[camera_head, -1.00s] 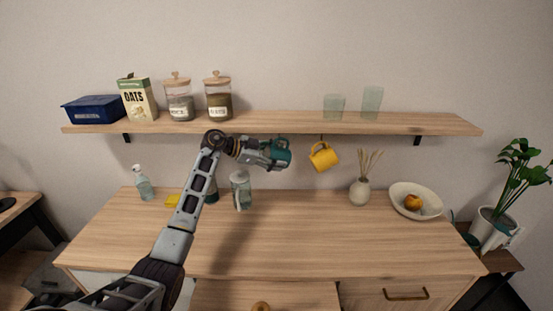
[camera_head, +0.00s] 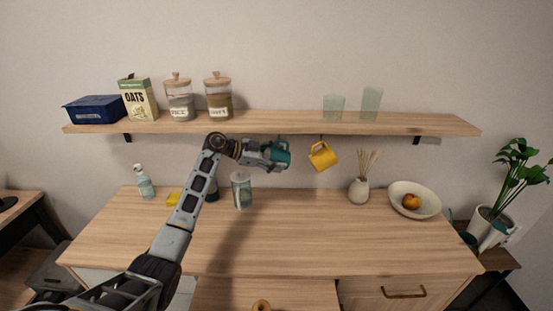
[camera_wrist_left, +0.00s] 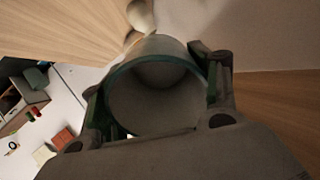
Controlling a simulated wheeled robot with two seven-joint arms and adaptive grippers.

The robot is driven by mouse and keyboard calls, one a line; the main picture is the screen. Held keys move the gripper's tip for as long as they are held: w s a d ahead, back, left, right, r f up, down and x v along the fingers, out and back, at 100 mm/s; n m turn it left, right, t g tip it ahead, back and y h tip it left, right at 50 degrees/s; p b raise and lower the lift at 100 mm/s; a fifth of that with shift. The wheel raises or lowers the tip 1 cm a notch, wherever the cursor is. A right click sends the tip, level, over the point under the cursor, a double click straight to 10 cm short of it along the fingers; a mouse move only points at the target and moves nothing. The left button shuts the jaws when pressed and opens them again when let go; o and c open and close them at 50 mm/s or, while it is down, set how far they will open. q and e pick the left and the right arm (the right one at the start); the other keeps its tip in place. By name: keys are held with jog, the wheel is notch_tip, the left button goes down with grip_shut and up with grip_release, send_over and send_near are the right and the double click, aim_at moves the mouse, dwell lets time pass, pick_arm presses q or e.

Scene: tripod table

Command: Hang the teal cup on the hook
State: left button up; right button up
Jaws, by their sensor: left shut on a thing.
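The teal cup (camera_head: 281,153) is held just below the wooden shelf in the head view. My left gripper (camera_head: 270,155) is shut on it from the left. In the left wrist view the cup's round rim (camera_wrist_left: 158,65) faces the camera, with a finger of the left gripper (camera_wrist_left: 158,105) on each side. A small dark hook (camera_head: 280,137) shows faintly under the shelf, just above the cup. I cannot tell whether cup and hook touch, and the cup's handle is not clear. My right gripper is not in view.
A yellow mug (camera_head: 322,156) hangs from the shelf (camera_head: 280,123) close to the right of the cup. A glass jar (camera_head: 241,189) stands on the counter (camera_head: 300,240) below. A vase with reeds (camera_head: 359,189) and a bowl (camera_head: 424,205) stand further right.

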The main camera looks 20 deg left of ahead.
pick_arm(q)
jog(key=o, duration=1.4)
jog(key=shift+c, duration=0.2)
jog(key=v, duration=0.7)
jog(key=shift+s+a, duration=0.2)
